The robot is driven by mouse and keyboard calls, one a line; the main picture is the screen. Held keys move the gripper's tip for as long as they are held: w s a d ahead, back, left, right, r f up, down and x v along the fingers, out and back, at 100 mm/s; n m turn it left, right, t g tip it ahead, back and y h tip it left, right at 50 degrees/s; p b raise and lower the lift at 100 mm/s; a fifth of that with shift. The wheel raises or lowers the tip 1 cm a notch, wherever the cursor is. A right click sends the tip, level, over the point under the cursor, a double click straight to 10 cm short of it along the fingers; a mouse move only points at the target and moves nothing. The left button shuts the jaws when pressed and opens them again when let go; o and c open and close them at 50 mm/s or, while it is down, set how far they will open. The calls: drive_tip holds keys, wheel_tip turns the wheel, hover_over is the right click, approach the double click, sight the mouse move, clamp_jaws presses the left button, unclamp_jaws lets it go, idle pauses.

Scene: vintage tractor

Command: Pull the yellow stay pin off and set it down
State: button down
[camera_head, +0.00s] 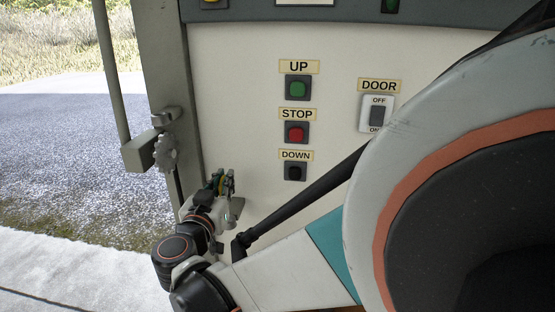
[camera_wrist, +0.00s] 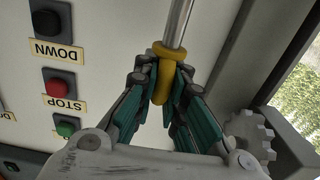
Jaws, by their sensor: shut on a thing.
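The yellow stay pin (camera_wrist: 162,88) shows between the fingers of my gripper (camera_wrist: 162,82) in the wrist view. The two teal-padded fingers press on it from both sides. Its upper end meets a bare metal rod (camera_wrist: 179,24); I cannot tell whether it is around the rod or only touching it. In the head view my gripper (camera_head: 222,182) is close to the cream panel, low at its left edge. The pin is mostly hidden there by the fingers.
The cream panel (camera_head: 245,100) carries green UP (camera_head: 298,89), red STOP (camera_head: 296,132) and black DOWN (camera_head: 294,171) buttons and a DOOR switch (camera_head: 377,115). A toothed grey part (camera_head: 165,151) juts from the post at left. Open ground lies beyond. My arm fills the right.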

drive_tip(key=shift+r, duration=0.1)
drive_tip(key=shift+s+r+p, duration=0.15)
drive_tip(key=shift+r+p, duration=1.1)
drive_tip(key=shift+r, duration=0.7)
drive_tip(key=shift+d, duration=0.1)
